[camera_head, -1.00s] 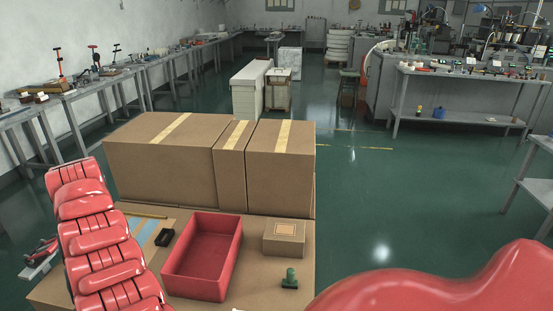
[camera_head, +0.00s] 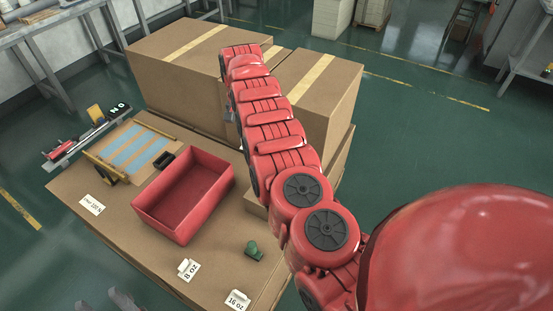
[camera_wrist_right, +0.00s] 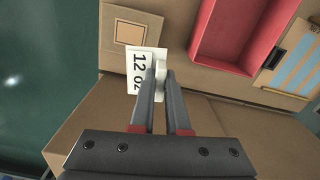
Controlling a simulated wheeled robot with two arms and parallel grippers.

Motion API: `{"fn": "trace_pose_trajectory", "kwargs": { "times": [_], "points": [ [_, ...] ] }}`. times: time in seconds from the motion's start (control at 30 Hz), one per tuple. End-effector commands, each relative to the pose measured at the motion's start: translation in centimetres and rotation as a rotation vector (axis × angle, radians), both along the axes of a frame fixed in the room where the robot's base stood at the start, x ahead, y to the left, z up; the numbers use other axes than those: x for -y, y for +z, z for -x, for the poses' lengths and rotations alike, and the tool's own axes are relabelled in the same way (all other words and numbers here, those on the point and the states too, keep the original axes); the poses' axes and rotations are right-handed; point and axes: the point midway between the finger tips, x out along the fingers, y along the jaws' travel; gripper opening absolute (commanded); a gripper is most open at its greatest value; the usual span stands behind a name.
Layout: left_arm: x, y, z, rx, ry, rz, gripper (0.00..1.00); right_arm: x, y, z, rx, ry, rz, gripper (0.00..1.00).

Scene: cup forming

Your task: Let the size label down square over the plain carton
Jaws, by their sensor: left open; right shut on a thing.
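The size label (camera_wrist_right: 140,70), a white card reading "12 oz", is held in my right gripper (camera_wrist_right: 160,75). The fingers are shut on its white tab. In the right wrist view the label overlaps the edge of the small plain carton (camera_wrist_right: 112,34), which has a square outline on top. The height gap between them cannot be told. In the head view my right arm covers most of the small carton (camera_head: 255,204), and the right gripper and label are hidden. My left gripper (camera_head: 104,301) shows only its grey fingertips at the bottom left, apart and empty.
A red tray (camera_head: 146,216) stands left of the small carton. A green stamp (camera_head: 254,250) and labels reading "8 oz" (camera_head: 188,270) and "16 oz" (camera_head: 238,299) lie in front. Large taped cartons (camera_head: 175,75) stand behind. A blue-striped board (camera_head: 135,148) lies at left.

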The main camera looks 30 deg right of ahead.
Motion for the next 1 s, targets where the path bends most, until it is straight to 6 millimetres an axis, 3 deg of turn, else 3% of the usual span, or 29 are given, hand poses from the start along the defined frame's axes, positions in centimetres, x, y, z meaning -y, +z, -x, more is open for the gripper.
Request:
{"fn": "trace_pose_trajectory", "kwargs": {
  "times": [0.2, 1.0],
  "points": [
    [0.0, 1.2, 0.0, 0.0, 0.0, 0.0, 0.5, 1.8, -1.2, 0.0, 0.0, -0.187, 0.001, 0.0],
    [0.0, 2.9, 0.0, 0.0, 0.0, 0.0, 0.5, 4.0, -3.7, 0.8, 0.0, -0.513, -0.001, 0.0]
  ]
}}
